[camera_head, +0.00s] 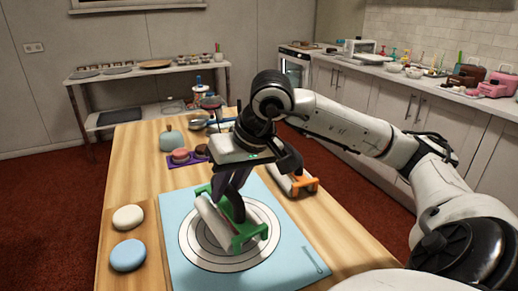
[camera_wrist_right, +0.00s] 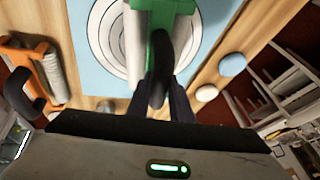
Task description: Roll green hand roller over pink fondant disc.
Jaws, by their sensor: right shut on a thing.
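My right gripper (camera_head: 232,203) points down over the blue mat and is shut on the handle of the green hand roller (camera_head: 252,234). The roller has a green frame and a pale cylinder, and also shows in the right wrist view (camera_wrist_right: 164,7). It is over the white ringed circle (camera_head: 268,215) on the blue mat (camera_head: 295,268); I cannot tell whether it touches. A small pink disc (camera_head: 180,155) sits on a purple mat, left of and behind the gripper. No pink shows on the ringed circle, though the roller and gripper hide part of it. My left gripper is not in view.
An orange-framed roller (camera_head: 306,185) lies right of the gripper. A cream disc (camera_head: 128,217) and a blue disc (camera_head: 128,255) lie on the left. A brown disc (camera_head: 202,150) is beside the pink one. A teal tool (camera_head: 172,141) and a pan (camera_head: 198,122) stand behind.

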